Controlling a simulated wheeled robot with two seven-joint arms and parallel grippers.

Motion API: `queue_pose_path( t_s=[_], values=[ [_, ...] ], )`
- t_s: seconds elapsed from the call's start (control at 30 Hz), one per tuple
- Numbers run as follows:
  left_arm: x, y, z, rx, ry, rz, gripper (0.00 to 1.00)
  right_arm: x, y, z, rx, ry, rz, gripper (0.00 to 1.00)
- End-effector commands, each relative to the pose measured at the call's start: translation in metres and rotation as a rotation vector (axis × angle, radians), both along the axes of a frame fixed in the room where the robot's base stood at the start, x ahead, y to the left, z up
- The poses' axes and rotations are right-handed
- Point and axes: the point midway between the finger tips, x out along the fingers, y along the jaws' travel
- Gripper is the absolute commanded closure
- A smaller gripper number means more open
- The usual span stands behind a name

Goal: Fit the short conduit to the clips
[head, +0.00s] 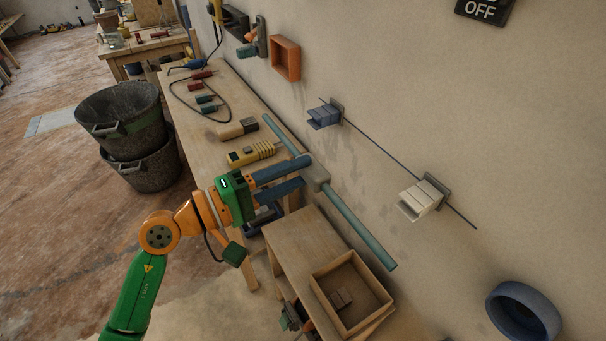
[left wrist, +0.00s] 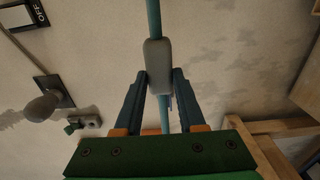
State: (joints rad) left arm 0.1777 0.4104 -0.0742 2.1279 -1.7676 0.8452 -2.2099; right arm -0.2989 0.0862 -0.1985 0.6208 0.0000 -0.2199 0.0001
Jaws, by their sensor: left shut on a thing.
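The short conduit (head: 356,224) is a teal rod with a grey block (head: 316,176) around its middle. My left gripper (head: 305,172) is shut on that block and holds the conduit in the air, slanting beside the wall. In the left wrist view the conduit (left wrist: 154,18) runs up and down, with its grey block (left wrist: 158,66) between the two blue fingers. On the wall are a blue clip (head: 322,116) and a white clip (head: 419,201), joined by a thin dark line. The conduit is apart from both clips, below them in the head view. My right gripper does not show.
A workbench (head: 212,131) holds a yellow tool (head: 251,153), a cable and several small items. A lower wooden surface carries an open wooden box (head: 325,266). Dark buckets (head: 123,115) stand on the floor. An orange box (head: 286,58) and blue ring (head: 523,312) are on the wall.

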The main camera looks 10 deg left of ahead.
Motion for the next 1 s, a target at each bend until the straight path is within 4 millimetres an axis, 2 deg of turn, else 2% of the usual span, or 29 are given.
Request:
queue_pose_path(
  t_s=[0.17, 0.4, 0.6, 1.0],
  values=[
    [0.000, -0.001, -0.002, -0.001, 0.001, 0.003, 1.00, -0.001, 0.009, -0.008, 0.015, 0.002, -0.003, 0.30],
    [0.021, -0.028, 0.001, -0.004, 0.002, 0.003, 1.00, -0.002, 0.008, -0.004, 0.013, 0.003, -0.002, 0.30],
    [0.031, -0.042, 0.001, -0.003, 0.002, 0.002, 1.00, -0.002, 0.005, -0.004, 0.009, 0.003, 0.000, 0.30],
    [0.032, -0.045, 0.000, -0.001, 0.002, 0.003, 1.00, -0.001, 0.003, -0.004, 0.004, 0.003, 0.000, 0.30]
  ],
)
